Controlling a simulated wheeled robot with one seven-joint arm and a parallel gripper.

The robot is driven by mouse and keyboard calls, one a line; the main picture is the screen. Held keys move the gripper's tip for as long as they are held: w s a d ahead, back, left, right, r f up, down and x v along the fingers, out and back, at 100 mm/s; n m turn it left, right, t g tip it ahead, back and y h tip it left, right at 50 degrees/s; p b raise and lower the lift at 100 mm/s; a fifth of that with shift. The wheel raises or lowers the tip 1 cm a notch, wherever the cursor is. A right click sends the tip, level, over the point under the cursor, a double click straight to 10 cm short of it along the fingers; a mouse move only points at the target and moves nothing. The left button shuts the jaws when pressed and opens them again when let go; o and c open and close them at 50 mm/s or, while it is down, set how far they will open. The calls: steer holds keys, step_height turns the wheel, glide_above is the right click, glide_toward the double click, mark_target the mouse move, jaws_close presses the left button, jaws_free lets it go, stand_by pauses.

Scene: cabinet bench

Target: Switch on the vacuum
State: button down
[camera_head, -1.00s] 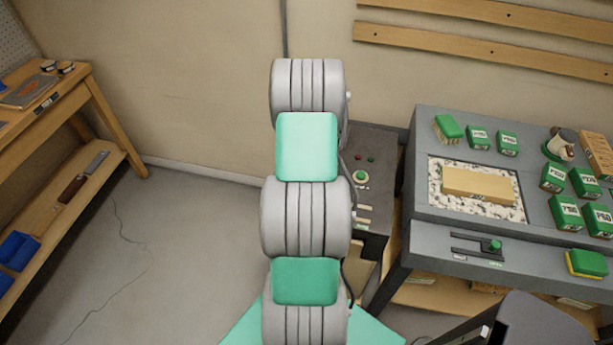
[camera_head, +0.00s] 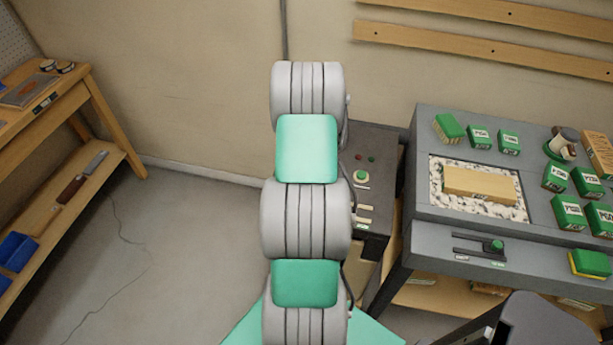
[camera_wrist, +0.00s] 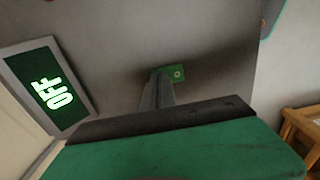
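A dark grey cabinet (camera_head: 375,145) stands behind my arm in the head view. Its top carries small red and green lights, a round green button (camera_head: 361,176) and pale labels, partly hidden by my arm. I cannot tell for certain which unit is the vacuum. A small green plate (camera_wrist: 177,72) with a pale ring mark is just beyond my gripper (camera_wrist: 157,85). The gripper shows as one narrow grey shape, so its opening is unclear. In the head view my gripper is hidden.
A grey workbench (camera_head: 425,240) at right has a slot with a green knob (camera_head: 497,246), a wooden block (camera_head: 480,185) in a recessed tray, and several green boxes. A wooden shelf bench (camera_head: 70,105) stands at left.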

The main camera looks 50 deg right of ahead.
step_height(320, 180, up, 7)
steer(key=p, duration=0.3)
steer(key=shift+f+p, duration=0.1)
steer(key=shift+p, duration=0.25)
stand_by(0.4)
